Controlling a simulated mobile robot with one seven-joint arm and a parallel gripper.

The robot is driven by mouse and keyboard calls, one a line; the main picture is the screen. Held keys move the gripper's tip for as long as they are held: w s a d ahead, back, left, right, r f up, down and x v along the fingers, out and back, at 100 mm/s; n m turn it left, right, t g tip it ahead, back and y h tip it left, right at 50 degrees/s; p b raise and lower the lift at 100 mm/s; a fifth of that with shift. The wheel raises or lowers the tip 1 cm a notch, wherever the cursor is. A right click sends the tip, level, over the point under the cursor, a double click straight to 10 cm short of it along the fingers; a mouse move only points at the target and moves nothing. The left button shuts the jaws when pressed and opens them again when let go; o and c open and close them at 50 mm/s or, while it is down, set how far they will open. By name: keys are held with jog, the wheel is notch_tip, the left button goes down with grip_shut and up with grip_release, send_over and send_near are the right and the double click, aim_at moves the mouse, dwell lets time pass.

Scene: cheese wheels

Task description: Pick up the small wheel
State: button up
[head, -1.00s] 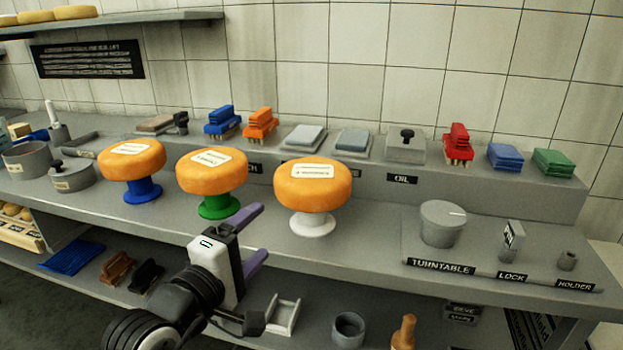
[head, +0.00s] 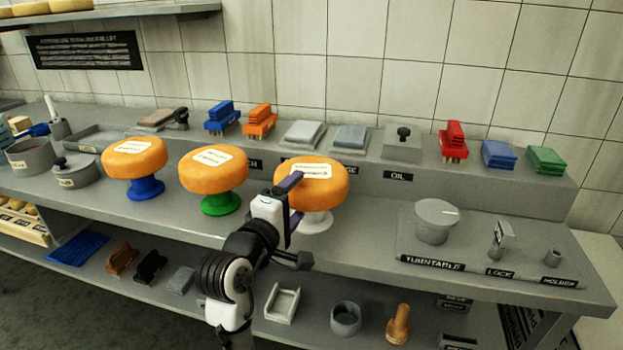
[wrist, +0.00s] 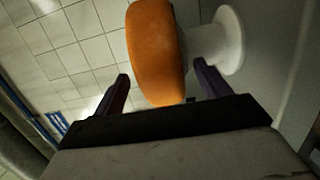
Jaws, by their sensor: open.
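Three orange cheese wheels with pale labels sit on stands on the bench. The left wheel (head: 134,157) is on a blue stand (head: 146,188), the middle wheel (head: 212,172) on a green stand (head: 221,204), the right wheel (head: 325,181) on a white stand (head: 317,222). They look close in size; I cannot tell which is the small one. My gripper (head: 293,203) is open at the near left side of the right wheel, one finger high and one low. In the wrist view this wheel (wrist: 152,50) shows between the fingers, with the white stand (wrist: 230,40) beside it. Contact is not clear.
Brushes and blocks line the raised back ledge (head: 375,172). Bare bench lies between the white stand and the turntable.

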jog(key=shift+w+d, duration=0.15)
jog(key=shift+w, duration=0.2)
jog(key=shift+c, duration=0.3)
grip_shut()
jog(key=shift+r, duration=0.15)
